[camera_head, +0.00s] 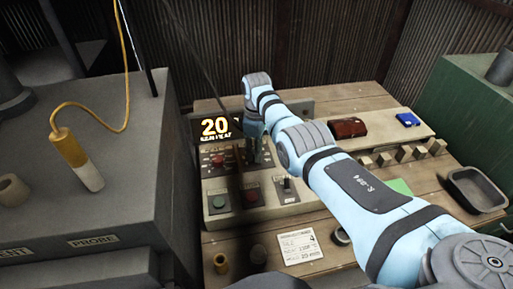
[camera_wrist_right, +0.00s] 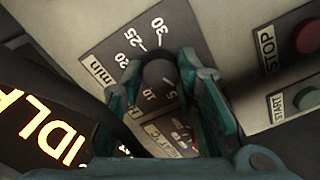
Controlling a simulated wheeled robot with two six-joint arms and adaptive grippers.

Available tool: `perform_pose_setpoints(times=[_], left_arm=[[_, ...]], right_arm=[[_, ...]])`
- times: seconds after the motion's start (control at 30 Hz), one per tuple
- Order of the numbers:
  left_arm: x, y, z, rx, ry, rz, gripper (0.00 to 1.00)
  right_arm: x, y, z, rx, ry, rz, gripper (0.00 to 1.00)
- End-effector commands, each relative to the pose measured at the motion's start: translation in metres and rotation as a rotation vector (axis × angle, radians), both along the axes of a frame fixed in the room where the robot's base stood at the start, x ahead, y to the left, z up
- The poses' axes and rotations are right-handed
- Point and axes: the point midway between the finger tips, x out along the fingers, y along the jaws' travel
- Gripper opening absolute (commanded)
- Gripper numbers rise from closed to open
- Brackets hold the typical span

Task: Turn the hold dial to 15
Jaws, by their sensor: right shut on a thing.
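The hold dial (camera_wrist_right: 158,76) is a dark round knob on a plate marked "min", with a scale of 5, 10, 20, 25 and 30 showing around it. My right gripper (camera_wrist_right: 160,72) is shut on the dial, with a teal finger on each side of the knob. In the head view my right gripper (camera_head: 256,148) is at the control panel (camera_head: 268,196) and hides the dial. The display (camera_head: 216,128) reads 20, with smaller blurred text below. In the wrist view the display (camera_wrist_right: 40,125) shows "IDL", cut off. My left gripper is out of view.
A red button (camera_head: 251,195), green button (camera_head: 219,202) and lever (camera_head: 286,184) are on the panel.

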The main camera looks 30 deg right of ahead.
Motion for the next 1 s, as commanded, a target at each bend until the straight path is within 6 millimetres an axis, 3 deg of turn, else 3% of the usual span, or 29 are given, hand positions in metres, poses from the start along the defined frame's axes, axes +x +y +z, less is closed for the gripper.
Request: perform_pose_setpoints(times=[0.4, 1.0], left_arm=[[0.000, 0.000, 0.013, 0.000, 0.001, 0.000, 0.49], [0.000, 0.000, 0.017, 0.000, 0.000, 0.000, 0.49]], right_arm=[[0.000, 0.000, 0.001, 0.001, 0.001, -0.364, 0.01], [0.000, 0.000, 0.001, 0.001, 0.000, -0.934, 0.01]])
